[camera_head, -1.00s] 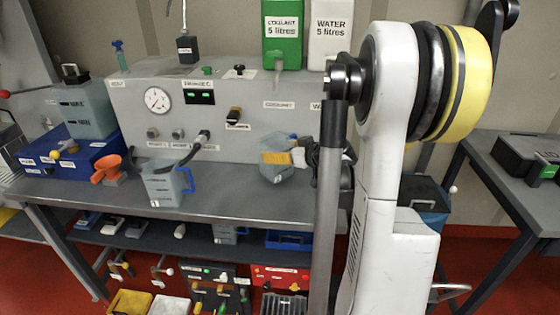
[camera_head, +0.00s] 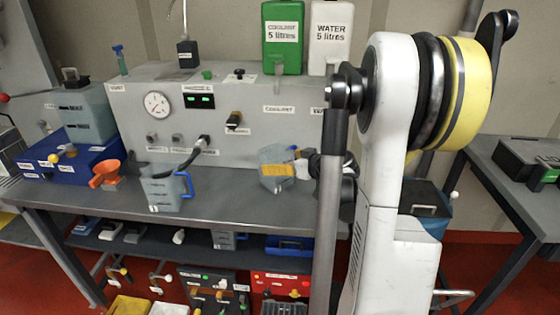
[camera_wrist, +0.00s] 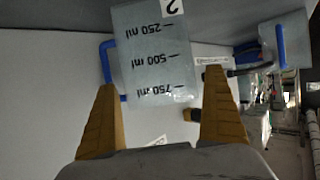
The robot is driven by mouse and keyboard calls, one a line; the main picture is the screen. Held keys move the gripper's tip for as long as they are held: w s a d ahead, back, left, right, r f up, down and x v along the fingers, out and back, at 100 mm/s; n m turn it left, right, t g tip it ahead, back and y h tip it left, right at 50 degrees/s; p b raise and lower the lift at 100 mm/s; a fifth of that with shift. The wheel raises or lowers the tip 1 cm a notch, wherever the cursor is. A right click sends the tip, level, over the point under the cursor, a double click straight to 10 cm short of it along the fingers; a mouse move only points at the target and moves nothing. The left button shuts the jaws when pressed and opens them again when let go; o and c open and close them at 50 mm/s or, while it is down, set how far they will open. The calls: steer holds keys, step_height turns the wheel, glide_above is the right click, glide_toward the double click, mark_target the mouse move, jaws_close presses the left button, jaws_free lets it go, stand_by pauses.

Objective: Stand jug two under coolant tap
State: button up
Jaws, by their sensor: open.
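Jug two (camera_head: 271,156) is a translucent grey jug on the bench, below the COOLANT label (camera_head: 278,109) on the grey console. In the wrist view jug two (camera_wrist: 152,50) appears upside down, with its "2" label, its scale and a blue handle at left. My gripper (camera_head: 290,169) is at the jug's front; one yellow finger covers part of it. In the wrist view my gripper (camera_wrist: 160,85) has its two fingers spread wide, with the jug's rim end near the fingertips. I see no contact. The coolant tap is not clearly distinguishable.
Another jug (camera_head: 160,190) with a blue handle stands left, under a black hose. A green coolant container (camera_head: 283,45) and white water container (camera_head: 330,40) sit above. My arm hides the bench's right part.

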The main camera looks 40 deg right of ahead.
steer(key=d+p+v, duration=0.1)
steer(key=p+v, duration=0.2)
steer(key=v, duration=0.8)
steer(key=w+a+r+g+y, duration=0.1)
steer(key=w+a+g+y, duration=0.2)
steer(key=a, duration=1.9)
steer(key=s+a+r+n+g+h, duration=0.1)
steer(key=s+a+g, duration=0.2)
steer(key=s+a, duration=0.7)
steer(key=a, duration=0.3)
steer(key=shift+s+a+h, duration=0.3)
steer(key=shift+s+h, duration=0.05)
steer(key=shift+h, duration=0.05)
